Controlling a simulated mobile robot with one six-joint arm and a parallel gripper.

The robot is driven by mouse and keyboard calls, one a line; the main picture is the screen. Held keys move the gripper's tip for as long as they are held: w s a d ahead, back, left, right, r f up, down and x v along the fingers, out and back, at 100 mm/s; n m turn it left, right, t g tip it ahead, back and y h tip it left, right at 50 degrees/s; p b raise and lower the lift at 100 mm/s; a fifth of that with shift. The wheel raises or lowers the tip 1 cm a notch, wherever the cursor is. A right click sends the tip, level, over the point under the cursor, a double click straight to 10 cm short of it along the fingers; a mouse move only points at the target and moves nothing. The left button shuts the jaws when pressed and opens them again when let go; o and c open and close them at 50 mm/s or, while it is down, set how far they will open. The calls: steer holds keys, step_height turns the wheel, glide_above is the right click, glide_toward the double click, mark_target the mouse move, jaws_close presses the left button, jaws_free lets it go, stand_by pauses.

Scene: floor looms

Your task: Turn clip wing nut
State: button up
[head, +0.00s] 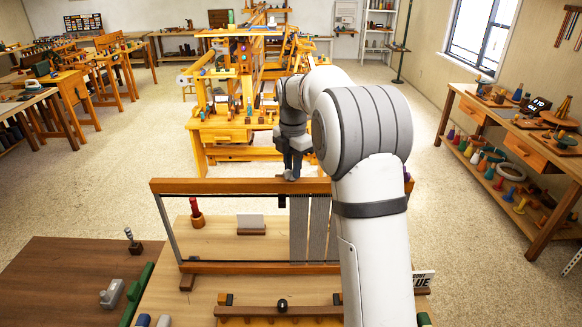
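My gripper (291,172) points down at the top wooden bar (230,186) of a small upright loom frame in the middle of the head view. Its fingertips are at or just above the bar; I cannot tell if they touch it. The fingers look close together, but the gap between them is too small to judge. A small dark piece (282,202) hangs just under the bar by the gripper and may be part of a clip. I cannot make out a wing nut; the gripper may hide it. Grey warp strips (299,230) hang below the bar.
The frame stands on a wooden table (210,285). A red-handled tool in a wooden cup (197,214) and a grey card on a block (251,225) are behind the frame. A slotted wooden rack (282,310) lies in front. Larger looms (235,130) stand beyond.

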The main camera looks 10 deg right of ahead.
steer(key=shift+o, duration=0.8)
steer(key=shift+f, duration=0.1)
steer(key=shift+r+b, duration=0.7)
steer(key=shift+r, duration=3.25)
